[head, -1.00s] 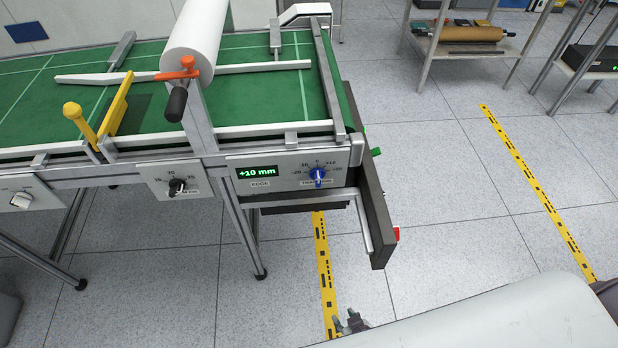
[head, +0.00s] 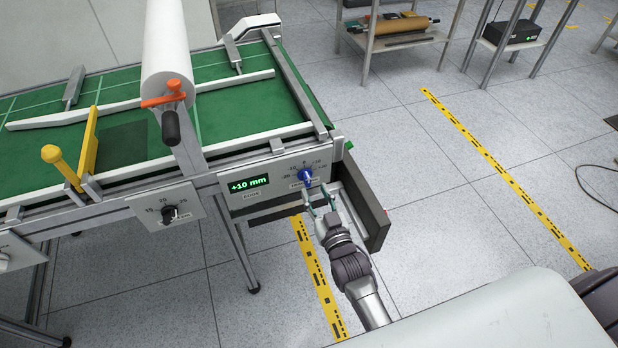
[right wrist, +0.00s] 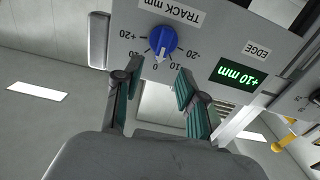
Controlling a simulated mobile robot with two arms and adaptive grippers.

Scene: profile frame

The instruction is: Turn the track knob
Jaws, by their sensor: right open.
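The blue track knob (head: 305,175) is on the grey front panel of the green-topped machine. In the right wrist view the track knob (right wrist: 163,42) has a white pointer, which points at 0 on its scale. Beside it a green display (head: 249,185) reads +10 mm over an EDGE label. My right gripper (head: 320,201) is open and empty, just short of the knob. In the right wrist view its two fingers (right wrist: 155,85) stand apart on either side below the knob, not touching it. My left gripper is not in view.
A black knob (head: 170,214) with its own scale sits left on the same frame. A dark end plate (head: 362,205) with a grey bar stands close to the right of my right gripper. Yellow marking tape (head: 480,150) crosses the open floor at right.

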